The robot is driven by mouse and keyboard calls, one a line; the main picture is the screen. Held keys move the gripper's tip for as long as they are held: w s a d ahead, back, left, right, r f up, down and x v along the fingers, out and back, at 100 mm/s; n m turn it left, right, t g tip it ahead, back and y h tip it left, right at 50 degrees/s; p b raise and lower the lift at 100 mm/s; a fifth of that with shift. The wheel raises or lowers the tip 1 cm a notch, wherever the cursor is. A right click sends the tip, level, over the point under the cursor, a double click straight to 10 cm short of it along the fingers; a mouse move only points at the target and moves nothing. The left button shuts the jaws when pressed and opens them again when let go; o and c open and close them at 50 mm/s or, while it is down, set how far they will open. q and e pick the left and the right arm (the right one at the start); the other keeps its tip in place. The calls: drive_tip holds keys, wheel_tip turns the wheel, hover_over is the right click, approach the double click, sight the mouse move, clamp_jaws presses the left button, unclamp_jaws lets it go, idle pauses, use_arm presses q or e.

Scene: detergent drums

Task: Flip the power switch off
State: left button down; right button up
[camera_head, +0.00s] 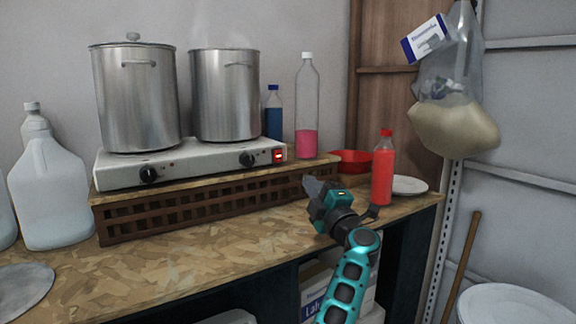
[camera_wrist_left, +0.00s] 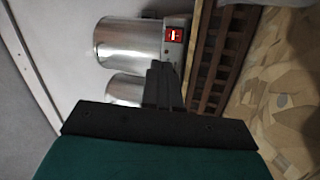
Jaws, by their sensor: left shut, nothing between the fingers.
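The red power switch (camera_head: 279,156) is at the right end of the front face of a white two-burner hot plate (camera_head: 205,160). The switch looks lit. In the left wrist view the switch (camera_wrist_left: 174,35) shows just beyond my fingertips, slightly to their right. My left gripper (camera_head: 309,184) is shut and empty, in front of the wooden rack, to the right of and a little below the switch. Its closed fingers (camera_wrist_left: 161,68) point toward the hot plate's end, apart from the switch in the head view. My right gripper is not in view.
Two steel pots (camera_head: 136,98) stand on the hot plate, which rests on a brown lattice rack (camera_head: 200,203). A pink-liquid bottle (camera_head: 307,110) and a red bottle (camera_head: 382,170) stand to the right. White jugs (camera_head: 52,190) are at left. The chipboard front (camera_head: 200,250) is mostly clear.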

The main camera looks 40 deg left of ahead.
use_arm(q)
drive_tip(key=shift+w+r+n+g+h+b, duration=0.25)
drive_tip(key=shift+r+n+g, duration=0.2)
drive_tip(key=shift+n+g, duration=0.35)
drive_tip(key=shift+w+r+n+g+h+b, duration=0.1)
drive_tip(key=shift+w+r+n+g+h, duration=0.25)
drive_tip(key=shift+n+g, duration=0.4)
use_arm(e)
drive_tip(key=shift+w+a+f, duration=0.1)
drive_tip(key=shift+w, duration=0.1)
use_arm(q)
drive_tip(key=shift+a+r, duration=0.1)
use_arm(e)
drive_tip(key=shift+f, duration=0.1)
